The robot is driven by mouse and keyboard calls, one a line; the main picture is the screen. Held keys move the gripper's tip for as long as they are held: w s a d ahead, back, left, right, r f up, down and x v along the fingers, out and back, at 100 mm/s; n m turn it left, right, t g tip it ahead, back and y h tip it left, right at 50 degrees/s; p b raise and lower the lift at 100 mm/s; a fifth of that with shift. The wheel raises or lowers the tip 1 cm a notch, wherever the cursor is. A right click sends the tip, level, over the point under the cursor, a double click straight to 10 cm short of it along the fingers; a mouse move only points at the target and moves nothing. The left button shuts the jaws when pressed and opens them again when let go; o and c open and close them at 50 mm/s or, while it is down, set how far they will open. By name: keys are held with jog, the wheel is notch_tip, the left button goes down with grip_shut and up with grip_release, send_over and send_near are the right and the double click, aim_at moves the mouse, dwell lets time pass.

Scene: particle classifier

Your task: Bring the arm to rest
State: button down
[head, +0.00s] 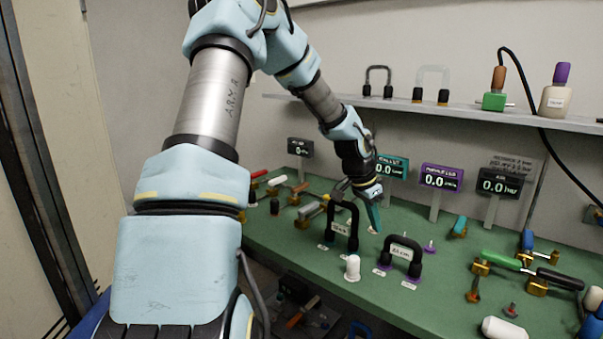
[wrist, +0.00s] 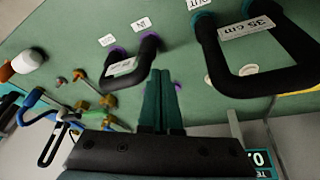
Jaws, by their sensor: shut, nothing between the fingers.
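My arm reaches from the lower left of the head view over the green bench. My gripper (head: 374,218) points down above the bench, just behind two black U-shaped tubes. Its teal fingers also show in the wrist view (wrist: 162,100), pressed together with nothing between them. The taller tube (head: 354,228) stands left of the gripper, and the shorter tube (head: 404,242) stands to its right and nearer the camera. In the wrist view, a tube labelled 35 cm (wrist: 213,60) is right of the fingers and another tube (wrist: 120,75) is left.
The green bench (head: 300,250) holds a white capped piece (head: 352,268), several valves and a green-handled tool (head: 502,260). Display signs, including a purple one (head: 441,177), stand along the back. A wall shelf (head: 450,113) with bottles and U-tubes hangs above.

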jog(key=s+a+r+n+y, duration=0.1)
jog(key=s+a+n, duration=0.5)
jog(key=a, duration=0.6)
jog(key=s+a+r+n+y, duration=0.2)
jog(key=s+a+n, duration=0.4)
jog(key=s+a, duration=0.4)
jog(key=shift+s+a+r+t+y, duration=0.35)
jog(key=shift+a+r, duration=0.2)
jog(key=shift+a, duration=1.25)
